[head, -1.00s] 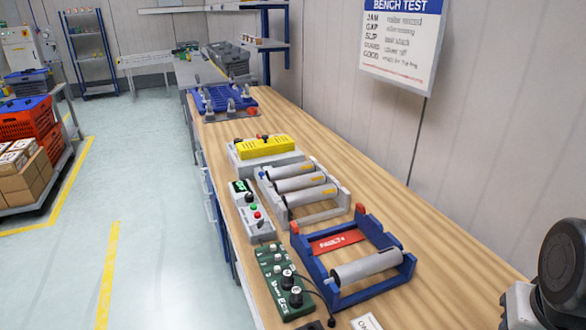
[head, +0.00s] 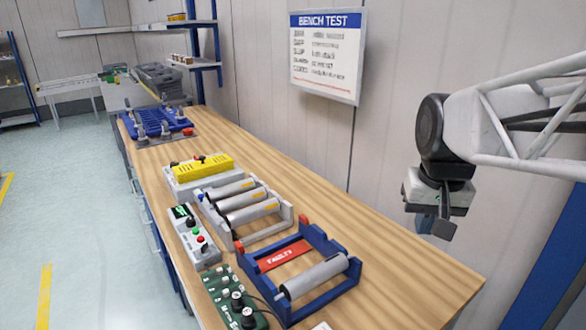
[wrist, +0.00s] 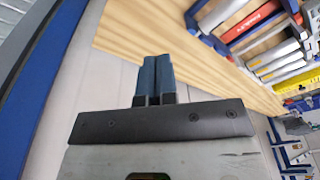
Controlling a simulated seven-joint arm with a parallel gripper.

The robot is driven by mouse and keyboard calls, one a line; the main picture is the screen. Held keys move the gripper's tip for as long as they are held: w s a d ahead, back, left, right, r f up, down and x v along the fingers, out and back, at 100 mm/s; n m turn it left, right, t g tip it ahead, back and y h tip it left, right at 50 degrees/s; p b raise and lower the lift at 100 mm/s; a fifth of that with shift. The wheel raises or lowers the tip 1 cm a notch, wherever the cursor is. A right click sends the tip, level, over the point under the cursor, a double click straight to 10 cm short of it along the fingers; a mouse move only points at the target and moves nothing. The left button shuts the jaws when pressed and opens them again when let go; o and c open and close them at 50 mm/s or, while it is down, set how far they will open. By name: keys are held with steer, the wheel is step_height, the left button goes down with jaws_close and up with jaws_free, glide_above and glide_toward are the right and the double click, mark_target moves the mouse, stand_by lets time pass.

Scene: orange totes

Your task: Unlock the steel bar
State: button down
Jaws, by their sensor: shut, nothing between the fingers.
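I cannot pick out a steel bar for certain. A blue fixture with several upright grey clamps (head: 155,122) stands at the far end of the bench; details between its clamps are too small to tell. Nearer, a grey roller (head: 314,275) lies across a blue frame (head: 262,262) with a red plate. My gripper (head: 437,228) hangs in the air at the right, near the wall and well apart from these things. In the wrist view its two blue fingers (wrist: 154,78) are together, shut and empty.
The wooden bench (head: 330,205) is bare along its wall side. A grey rack of rollers (head: 272,228), a yellow-topped unit (head: 203,168), a grey control box (head: 195,238) and a green knob box (head: 235,300) line its left side. A sign (head: 328,55) hangs on the wall.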

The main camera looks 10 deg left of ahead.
steer(key=w+a+r+g, duration=0.1)
steer(key=w+a+r, duration=0.2)
steer(key=w+a, duration=0.35)
steer(key=w+a+r, duration=0.3)
steer(key=w+a, duration=0.1)
steer(key=w, duration=0.6)
steer(key=w+a+n+g, duration=0.1)
steer(key=w+a+g, duration=0.1)
steer(key=w+a, duration=1.4)
steer(key=w+a+f+n, duration=0.1)
steer(key=w+a+f, duration=0.3)
steer(key=a, duration=0.5)
steer(key=w+a+f, duration=0.2)
steer(key=w+a, duration=0.3)
steer(key=a, duration=0.3)
steer(key=w+a+f, duration=0.1)
steer(key=a+f, duration=0.2)
steer(key=a, duration=0.4)
steer(key=w+a+f+g, duration=0.1)
steer(key=a+f, duration=0.3)
steer(key=a, duration=0.3)
steer(key=w+a+f+n+g+h, duration=0.1)
steer(key=a+f, duration=0.3)
steer(key=a, duration=0.3)
steer(key=shift+w+f, duration=0.2)
steer(key=shift+w, duration=0.1)
steer(key=shift+a+f, duration=0.1)
steer(key=shift+f, duration=0.05)
